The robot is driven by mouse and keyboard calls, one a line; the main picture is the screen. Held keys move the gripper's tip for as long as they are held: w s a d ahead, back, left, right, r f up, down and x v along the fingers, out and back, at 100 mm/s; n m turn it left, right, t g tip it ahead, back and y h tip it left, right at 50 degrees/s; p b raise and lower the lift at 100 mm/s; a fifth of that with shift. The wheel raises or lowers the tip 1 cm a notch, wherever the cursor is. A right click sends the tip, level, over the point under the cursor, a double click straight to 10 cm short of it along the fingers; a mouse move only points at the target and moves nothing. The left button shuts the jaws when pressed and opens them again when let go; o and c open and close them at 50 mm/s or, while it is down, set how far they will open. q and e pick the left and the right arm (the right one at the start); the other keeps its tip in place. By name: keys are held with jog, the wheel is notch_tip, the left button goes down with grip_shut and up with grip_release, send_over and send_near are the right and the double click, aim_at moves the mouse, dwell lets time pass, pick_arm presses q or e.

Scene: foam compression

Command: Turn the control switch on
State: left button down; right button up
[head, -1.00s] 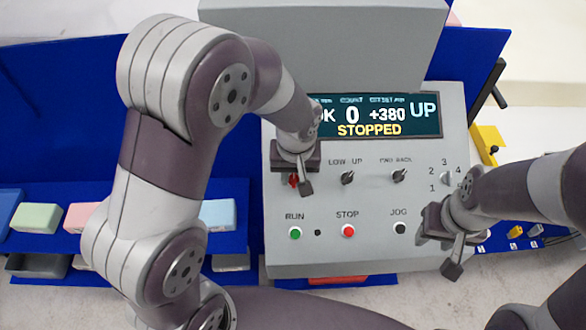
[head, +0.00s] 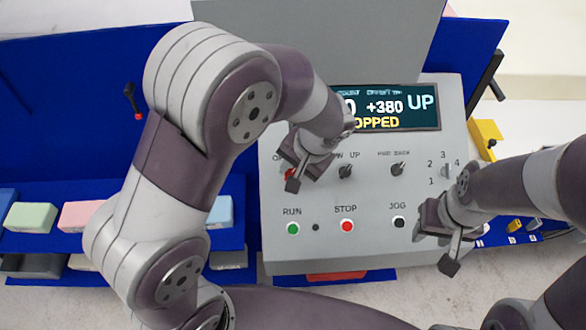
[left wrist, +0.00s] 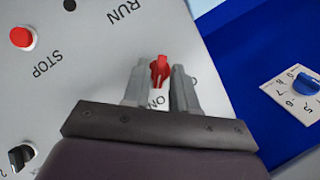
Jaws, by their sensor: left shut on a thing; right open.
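The control switch is a red knob (head: 289,174) at the upper left of the grey control panel (head: 375,245). In the left wrist view the red knob (left wrist: 160,71) sits between my two fingertips, with an "ON" label beside it. My left gripper (head: 294,182) is shut on this knob and partly covers it in the head view. My right gripper (head: 450,260) is open and empty over the panel's lower right edge. The display (head: 400,107) shows "+380", "UP" and part of a yellow status word; my left arm hides its left part.
The panel has green RUN (head: 293,228), red STOP (head: 347,226) and black JOG (head: 399,222) buttons. Two black switches (head: 346,171) and a numbered selector stand right of the red knob. A blue dial (left wrist: 306,84) lies beyond the panel edge. Coloured blocks sit left.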

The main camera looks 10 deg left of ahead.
pick_arm(q)
jog(key=shift+s+f, duration=0.1)
jog(key=shift+f, duration=0.05)
dwell(0.3)
jog(key=c, duration=1.2)
grip_release()
jog(key=shift+w, duration=0.2)
jog(key=shift+d+r, duration=0.2)
jog(key=shift+r, duration=0.25)
jog(key=p+v, duration=0.6)
jog(key=v, duration=0.5)
jog(key=shift+r, duration=0.4)
